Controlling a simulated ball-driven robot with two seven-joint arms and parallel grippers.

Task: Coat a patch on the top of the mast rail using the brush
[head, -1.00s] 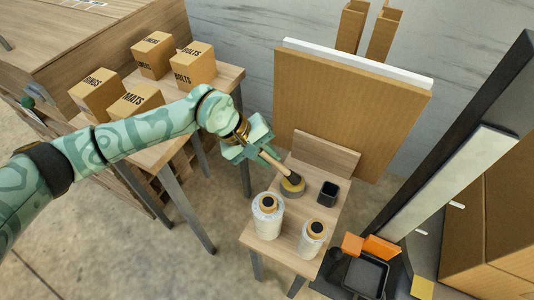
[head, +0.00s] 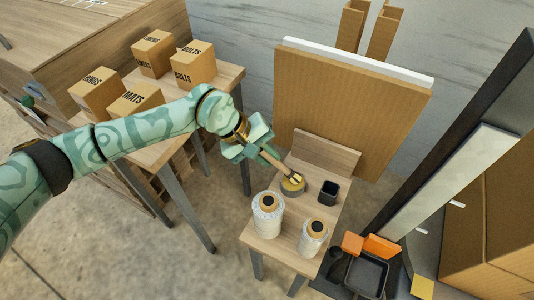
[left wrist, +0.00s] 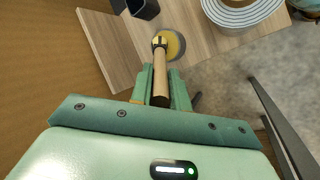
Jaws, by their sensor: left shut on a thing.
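My left gripper (head: 263,148) is shut on the wooden handle of the brush (head: 276,162). The brush slants down to the right, its head at a round tin (head: 293,188) with yellow inside. In the left wrist view the handle (left wrist: 160,76) lies between the fingers (left wrist: 162,90), and the brush head overlaps the tin (left wrist: 177,47). Whether the bristles touch the contents is hidden. The mast appears to be the tall dark post (head: 470,125) at the right, with a pale strip (head: 461,187) along it. My right gripper is not in view.
The small wooden table (head: 265,242) also holds two wrap rolls (head: 268,221) (head: 312,240) and a black cup (head: 328,193). A large cardboard panel (head: 350,115) stands behind it. Cartons (head: 135,100) sit on the left table. Orange parts and a black tray (head: 367,276) lie by the mast foot.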

